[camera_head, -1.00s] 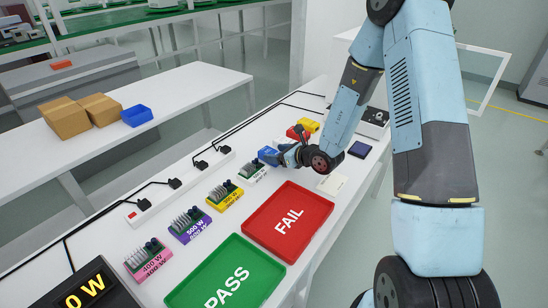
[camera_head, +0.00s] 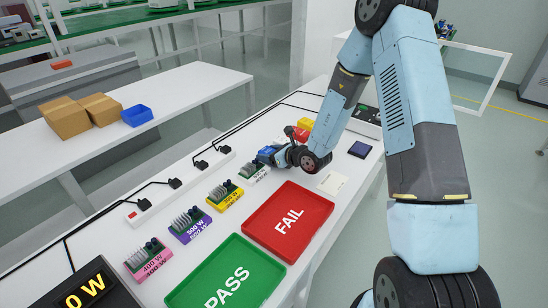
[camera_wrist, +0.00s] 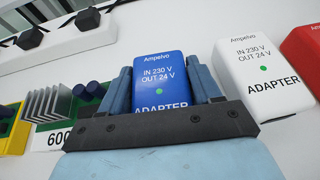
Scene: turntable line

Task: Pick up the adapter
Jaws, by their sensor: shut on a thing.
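A blue adapter (camera_wrist: 160,75) marked IN 230 V OUT 24 V stands between the two fingers of my gripper (camera_wrist: 160,90) in the wrist view. The fingers are shut on its left and right sides. In the head view the blue adapter (camera_head: 266,153) shows at the tip of my gripper (camera_head: 272,157), low over the white table. Whether it still touches the table I cannot tell. A white adapter (camera_wrist: 262,70) with the same marking stands apart, to its right in the wrist view. A red adapter (camera_wrist: 304,50) is cut off at the right edge.
Several heat-sink boards stand left of the gripper, one on a yellow base (camera_head: 225,195). A power strip (camera_head: 150,205) with black plugs runs behind them. The red FAIL tray (camera_head: 255,210) and green PASS tray (camera_head: 190,290) lie in front. A yellow block (camera_head: 305,124) is farther back.

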